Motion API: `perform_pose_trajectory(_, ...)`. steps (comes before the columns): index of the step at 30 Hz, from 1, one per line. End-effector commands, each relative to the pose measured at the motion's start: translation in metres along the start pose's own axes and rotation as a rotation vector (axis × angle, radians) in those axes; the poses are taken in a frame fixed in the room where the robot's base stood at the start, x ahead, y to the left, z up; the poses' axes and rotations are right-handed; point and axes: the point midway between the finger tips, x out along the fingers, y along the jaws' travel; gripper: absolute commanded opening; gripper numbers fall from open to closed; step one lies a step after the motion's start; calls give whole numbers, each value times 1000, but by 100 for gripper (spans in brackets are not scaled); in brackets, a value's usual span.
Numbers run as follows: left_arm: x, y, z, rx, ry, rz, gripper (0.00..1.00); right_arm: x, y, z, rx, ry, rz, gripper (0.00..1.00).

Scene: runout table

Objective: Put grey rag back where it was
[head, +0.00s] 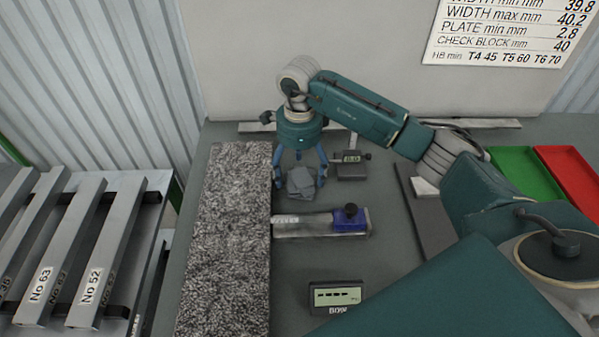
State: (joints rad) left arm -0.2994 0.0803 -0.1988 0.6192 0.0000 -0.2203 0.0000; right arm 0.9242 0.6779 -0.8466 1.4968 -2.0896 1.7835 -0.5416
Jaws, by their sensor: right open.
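The grey rag (302,184) is a small crumpled cloth on the table, just right of the speckled grey mat. My right gripper (299,180) points down over it with its blue fingers spread. The fingers are open around the rag. Whether any finger touches it, I cannot tell. My left gripper is not in view.
The speckled mat (222,255) lies left of the rag. A metal bar with a blue block (350,219) lies just below it, and a small dark gauge (351,167) stands right of it. A display box (336,297) is nearer. Green (522,172) and red (570,174) trays are at right.

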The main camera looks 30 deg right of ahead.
Motion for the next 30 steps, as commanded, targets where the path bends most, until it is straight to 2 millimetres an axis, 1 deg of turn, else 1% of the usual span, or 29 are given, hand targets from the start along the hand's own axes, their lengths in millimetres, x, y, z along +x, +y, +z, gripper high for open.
perform_pose_trajectory(1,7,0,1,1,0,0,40,-7,-2,0,0,-2,-6,82)
perform_pose_trajectory(6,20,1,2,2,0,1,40,-43,-2,0,0,-3,-9,82)
perform_pose_trajectory(12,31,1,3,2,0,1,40,-84,-2,0,1,-2,-6,82)
perform_pose_trajectory(15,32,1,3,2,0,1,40,-99,-1,0,2,0,-5,82)
perform_pose_trajectory(18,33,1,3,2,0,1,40,-107,-1,0,1,0,-3,82)
perform_pose_trajectory(21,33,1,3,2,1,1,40,-111,0,0,1,0,-2,82)
perform_pose_trajectory(30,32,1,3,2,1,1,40,-112,0,0,1,0,-1,82)
